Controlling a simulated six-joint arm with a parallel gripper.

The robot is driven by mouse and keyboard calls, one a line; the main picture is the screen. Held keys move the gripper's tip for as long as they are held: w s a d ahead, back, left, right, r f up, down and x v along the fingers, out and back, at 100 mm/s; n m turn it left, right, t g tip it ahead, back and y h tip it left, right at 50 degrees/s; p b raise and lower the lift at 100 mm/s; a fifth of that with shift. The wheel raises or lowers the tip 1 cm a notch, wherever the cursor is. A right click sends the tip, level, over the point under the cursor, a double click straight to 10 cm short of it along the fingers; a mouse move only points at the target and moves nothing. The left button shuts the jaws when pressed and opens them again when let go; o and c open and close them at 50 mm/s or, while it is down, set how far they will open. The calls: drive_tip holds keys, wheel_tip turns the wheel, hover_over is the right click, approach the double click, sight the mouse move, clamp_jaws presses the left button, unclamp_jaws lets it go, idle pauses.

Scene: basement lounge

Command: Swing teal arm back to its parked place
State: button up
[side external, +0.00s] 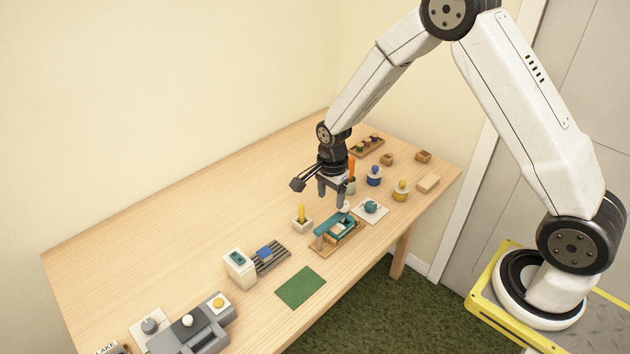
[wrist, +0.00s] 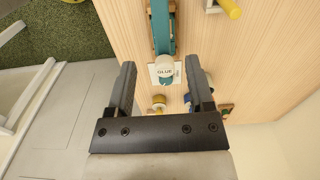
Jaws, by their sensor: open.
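The teal arm (side external: 338,223) lies over a wooden base (side external: 322,249) near the table's front edge. A white round knob (side external: 345,207) is at its far end. In the wrist view the teal arm (wrist: 163,28) runs in from the top, and the white knob (wrist: 165,62) shows between my fingertips. My gripper (side external: 333,203) is open, pointing down above the knob end; it also shows in the wrist view (wrist: 160,64). I cannot tell whether a finger touches the knob. No held object shows.
A teal pot (side external: 370,206) sits on a white card (side external: 381,214), marked GLUE in the wrist view, just beyond the knob. A holder with a yellow stick (side external: 301,214) stands left of the teal arm. Yellow and blue pots stand behind.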

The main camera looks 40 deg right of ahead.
sight(329, 222)
drive_tip(key=shift+w+f, duration=0.1)
drive_tip(key=shift+f, duration=0.1)
drive_tip(key=shift+f, duration=3.85)
clamp_jaws()
